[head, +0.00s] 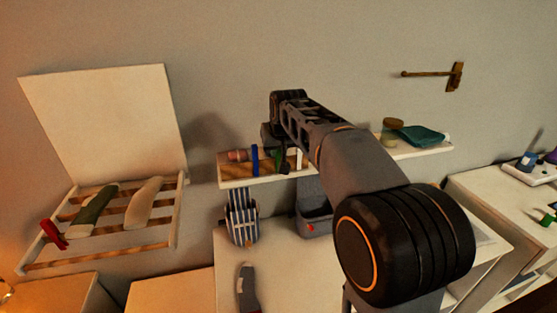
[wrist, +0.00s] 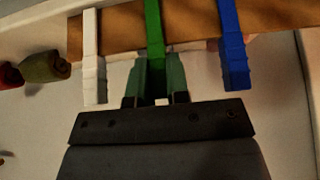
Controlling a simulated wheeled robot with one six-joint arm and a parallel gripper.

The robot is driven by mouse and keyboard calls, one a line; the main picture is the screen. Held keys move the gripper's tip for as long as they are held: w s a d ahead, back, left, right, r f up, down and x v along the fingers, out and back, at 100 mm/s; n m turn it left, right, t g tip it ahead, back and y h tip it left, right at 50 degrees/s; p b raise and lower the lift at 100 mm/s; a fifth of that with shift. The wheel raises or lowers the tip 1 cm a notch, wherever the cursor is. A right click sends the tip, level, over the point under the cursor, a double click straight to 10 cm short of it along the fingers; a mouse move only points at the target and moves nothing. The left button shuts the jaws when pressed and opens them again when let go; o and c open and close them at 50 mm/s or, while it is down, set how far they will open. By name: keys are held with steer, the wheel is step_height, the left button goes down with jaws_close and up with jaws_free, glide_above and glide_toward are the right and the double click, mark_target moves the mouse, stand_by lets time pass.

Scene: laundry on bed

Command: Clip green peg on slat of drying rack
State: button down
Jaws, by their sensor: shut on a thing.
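The green peg (wrist: 154,35) stands on a wooden strip (wrist: 195,18), between a white peg (wrist: 92,55) and a blue peg (wrist: 233,45). My gripper (wrist: 155,80) is shut on its lower end in the wrist view. In the head view my gripper (head: 284,168) is at the wall shelf (head: 235,183), partly hiding the green peg (head: 277,158). The drying rack (head: 150,238) with wooden slats is at the far left.
A large pale panel (head: 110,120) stands upright behind the rack. A striped item (head: 242,217) and a grey container (head: 313,207) are below the shelf. A teal cloth (head: 425,134) lies at the shelf's right. A wall hook (head: 430,73) juts out at upper right.

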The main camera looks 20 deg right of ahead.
steer(key=shift+r, duration=0.15)
steer(key=shift+r+p, duration=1.25)
steer(key=shift+r, duration=0.1)
steer(key=shift+r, duration=0.15)
steer(key=shift+r+p, duration=1.5)
steer(key=shift+r, duration=0.1)
steer(key=shift+s, duration=0.1)
